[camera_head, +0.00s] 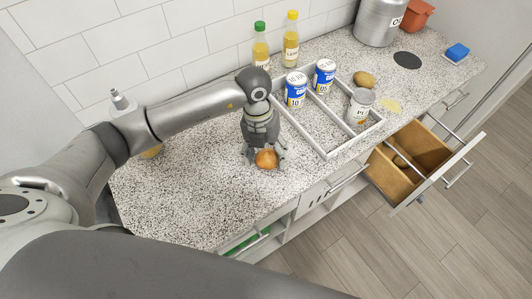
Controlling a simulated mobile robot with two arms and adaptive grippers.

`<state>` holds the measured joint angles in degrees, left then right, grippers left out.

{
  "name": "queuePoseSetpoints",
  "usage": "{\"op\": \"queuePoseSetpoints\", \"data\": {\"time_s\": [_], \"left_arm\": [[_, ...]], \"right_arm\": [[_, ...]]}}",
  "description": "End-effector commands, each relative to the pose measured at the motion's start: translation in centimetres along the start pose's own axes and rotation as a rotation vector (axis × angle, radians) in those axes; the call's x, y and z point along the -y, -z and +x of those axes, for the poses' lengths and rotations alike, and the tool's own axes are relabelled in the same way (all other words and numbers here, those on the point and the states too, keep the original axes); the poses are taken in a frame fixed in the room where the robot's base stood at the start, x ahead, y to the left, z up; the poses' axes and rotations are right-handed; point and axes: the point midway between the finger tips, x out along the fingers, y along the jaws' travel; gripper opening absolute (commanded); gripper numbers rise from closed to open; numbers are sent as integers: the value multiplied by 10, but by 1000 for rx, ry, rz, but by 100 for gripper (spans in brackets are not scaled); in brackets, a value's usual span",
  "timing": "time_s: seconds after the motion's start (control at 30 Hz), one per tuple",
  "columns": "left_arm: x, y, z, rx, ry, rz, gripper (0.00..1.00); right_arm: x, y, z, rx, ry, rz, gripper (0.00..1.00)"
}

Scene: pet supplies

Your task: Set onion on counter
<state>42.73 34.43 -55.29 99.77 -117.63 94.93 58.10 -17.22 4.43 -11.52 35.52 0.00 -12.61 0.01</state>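An orange-brown onion (266,159) is on or just above the speckled counter (190,195), left of the white divided tray. My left gripper (265,157) points down over the onion, with its fingers on either side of it. The fingers look close to the onion, but I cannot tell whether they press on it. A gap between the onion and the counter is too small to make out. My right gripper is not in the picture.
The white tray (328,155) holds blue-and-white cans (295,90) and a grey can (360,106). Bottles (290,40) stand by the wall. A wooden drawer (425,145) stands open at right. The counter's left part is mostly clear.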

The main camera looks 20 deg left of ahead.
Motion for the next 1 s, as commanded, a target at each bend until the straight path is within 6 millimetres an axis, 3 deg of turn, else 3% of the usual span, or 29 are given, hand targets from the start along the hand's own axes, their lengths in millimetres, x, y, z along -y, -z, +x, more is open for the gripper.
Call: {"op": "queuePoseSetpoints", "data": {"time_s": [0.43, 0.8, 1.0], "left_arm": [[0, -1, -8, 3, 1, 0, 73], [0, -2, -83, 6, 1, 1, 73], [0, -1, -113, 3, 0, 0, 73]], "right_arm": [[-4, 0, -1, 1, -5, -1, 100], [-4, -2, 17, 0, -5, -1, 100], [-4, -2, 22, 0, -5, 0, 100]]}}
